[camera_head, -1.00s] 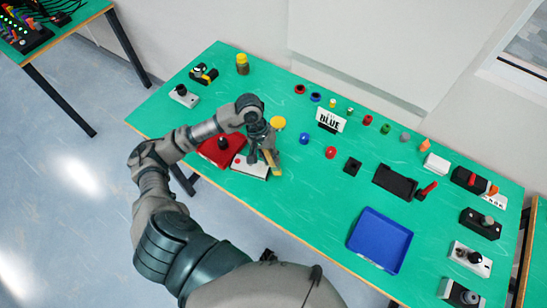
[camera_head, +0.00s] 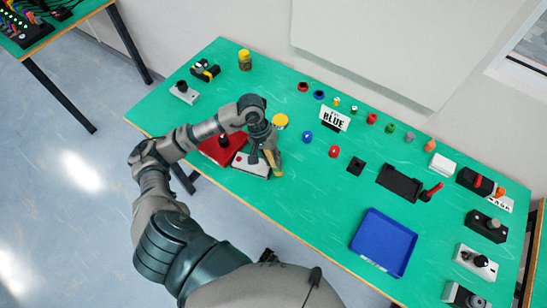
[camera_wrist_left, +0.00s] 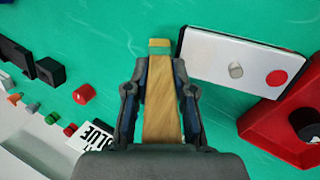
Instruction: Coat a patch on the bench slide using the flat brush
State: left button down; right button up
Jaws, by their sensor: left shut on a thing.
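My left gripper (camera_head: 264,158) is shut on a flat brush (camera_wrist_left: 162,105) with a wooden handle. In the left wrist view the brush runs away from between the fingers and ends in a yellowish tip beyond them. A white slab with a red dot (camera_wrist_left: 270,75) and a small grey knob, possibly the bench slide, lies beside the brush tip. It also shows in the head view (camera_head: 244,168), partly hidden by my gripper. I cannot tell whether the brush touches the bench. My right gripper is out of view.
A red box with a black knob (camera_head: 215,149) stands close by the white slab. A blue tray (camera_head: 383,242) lies to the right. The green bench between gripper and tray is clear.

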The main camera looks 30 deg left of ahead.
pick_arm(q)
jog(key=shift+w+d+r+b, duration=0.1)
jog(key=shift+w+d+b, duration=0.15)
jog(key=shift+d, duration=1)
jog(key=shift+w+d+r+b, duration=0.1)
jog(key=shift+w+d+b, duration=0.1)
jog(key=shift+d, duration=1)
jog(key=shift+a+f+b, duration=0.2)
jog(key=shift+a+b, duration=0.15)
jog(key=shift+b, duration=0.15)
jog(key=shift+s+a+f+b, duration=0.1)
jog(key=shift+a+b, duration=0.3)
jog(key=shift+a, duration=0.25)
jog(key=shift+s+a+b, duration=0.3)
jog(key=shift+a+b, duration=0.4)
jog(key=shift+a, duration=0.2)
jog(key=shift+a+r, duration=0.2)
jog(key=shift+a, duration=0.05)
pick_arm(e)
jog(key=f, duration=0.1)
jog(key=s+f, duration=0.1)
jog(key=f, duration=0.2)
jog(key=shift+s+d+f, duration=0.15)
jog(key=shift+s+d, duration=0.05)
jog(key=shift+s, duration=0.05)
